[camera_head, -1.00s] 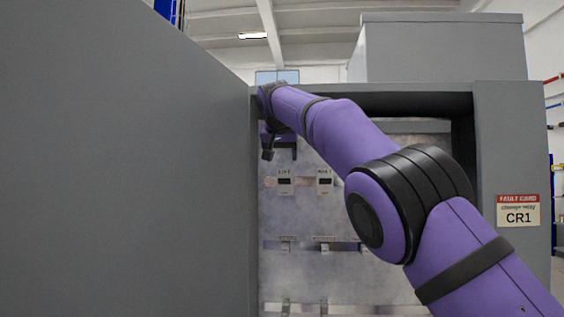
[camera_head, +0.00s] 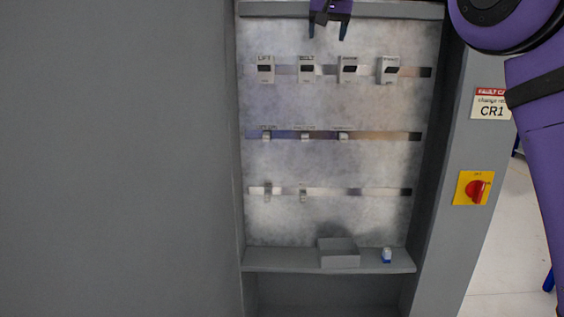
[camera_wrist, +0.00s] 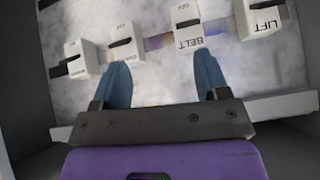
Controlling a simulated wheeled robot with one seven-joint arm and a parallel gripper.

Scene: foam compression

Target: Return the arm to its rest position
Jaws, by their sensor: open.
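My gripper (camera_head: 327,36) is at the top of the open cabinet, in front of the grey back panel (camera_head: 320,105). Its two fingers point down and stand apart, with nothing between them. In the wrist view the blue-grey fingertips of my gripper (camera_wrist: 162,68) are spread, with white modules beyond them. My purple arm fills the upper right of the head view; the links between it and the gripper are out of frame.
Several labelled modules, including LIFT (camera_head: 265,70) and BELT (camera_head: 307,70), sit on the top rail. Smaller parts sit on two lower rails. A grey box (camera_head: 338,258) and a small blue-white item (camera_head: 386,255) stand on the shelf. A red switch (camera_head: 476,191) is on the right post.

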